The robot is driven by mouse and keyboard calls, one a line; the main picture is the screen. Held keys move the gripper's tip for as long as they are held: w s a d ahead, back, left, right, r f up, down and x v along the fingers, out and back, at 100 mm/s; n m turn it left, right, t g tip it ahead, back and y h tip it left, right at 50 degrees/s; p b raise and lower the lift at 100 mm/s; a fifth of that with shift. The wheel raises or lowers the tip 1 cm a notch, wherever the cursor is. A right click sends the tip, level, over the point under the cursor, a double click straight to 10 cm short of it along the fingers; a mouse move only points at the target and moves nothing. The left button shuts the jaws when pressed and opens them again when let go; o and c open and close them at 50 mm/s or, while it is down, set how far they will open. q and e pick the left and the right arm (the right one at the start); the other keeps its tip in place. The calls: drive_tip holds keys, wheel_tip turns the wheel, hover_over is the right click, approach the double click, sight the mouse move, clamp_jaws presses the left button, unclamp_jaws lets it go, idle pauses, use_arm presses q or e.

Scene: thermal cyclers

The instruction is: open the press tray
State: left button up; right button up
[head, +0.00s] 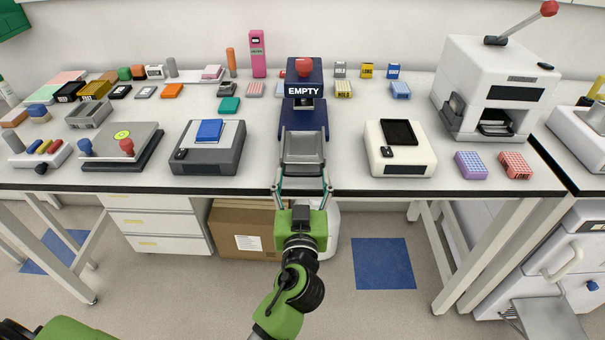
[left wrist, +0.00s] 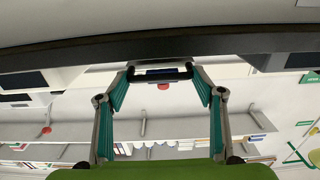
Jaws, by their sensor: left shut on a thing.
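The press (head: 305,78) is a dark blue device with a red knob on top and a label reading EMPTY, standing at the back middle of the bench. Its grey, shallow tray (head: 303,147) sticks out in front toward the bench's front edge and looks empty. My left gripper (head: 302,184) is at the tray's front end, at the bench edge, with a finger on each side. In the left wrist view, its fingertips (left wrist: 160,74) are closed about a dark bar, the tray handle. The exact contact is partly hidden. My right gripper is not in view.
A dark grey device with a blue pad (head: 208,146) stands left of the tray, and a white device with a black pad (head: 399,147) stands right. A large white lever machine (head: 492,88) is farther right. The bench's dark front edge (head: 230,189) runs beneath the gripper.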

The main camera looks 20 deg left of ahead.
use_arm(q)
drive_tip(key=o, duration=1.6)
drive_tip(key=shift+w, duration=0.1)
drive_tip(key=v, duration=1.2)
drive_tip(key=s+d+f+m+g+h, duration=0.1)
drive_tip(key=d+f+m+g+h, duration=0.15)
drive_tip(key=f, duration=0.95)
drive_tip(key=d+f+m+g+h, duration=0.2)
drive_tip(key=f+m, duration=0.1)
drive_tip(key=f, duration=0.9)
drive_tip(key=s+a+f+m+g, duration=0.15)
drive_tip(key=s+f, duration=0.25)
drive_tip(key=f, duration=0.5)
drive_tip(key=s+a+f+g, duration=0.1)
drive_tip(key=s+f+g, duration=0.25)
drive_tip(key=f, duration=0.55)
drive_tip(key=s+a+f+g, duration=0.2)
drive_tip(key=s+a+f, duration=0.2)
drive_tip(key=s, duration=0.5)
drive_tip(key=s+a+f+n+g, duration=0.1)
drive_tip(key=s+a+f, duration=0.3)
drive_tip(key=s+f, duration=0.5)
drive_tip(key=s+a+f+g, duration=0.4)
drive_tip(key=s+f, duration=0.3)
drive_tip(key=s, duration=0.4)
drive_tip(key=shift+a+h, duration=0.25)
drive_tip(key=shift+a, duration=0.1)
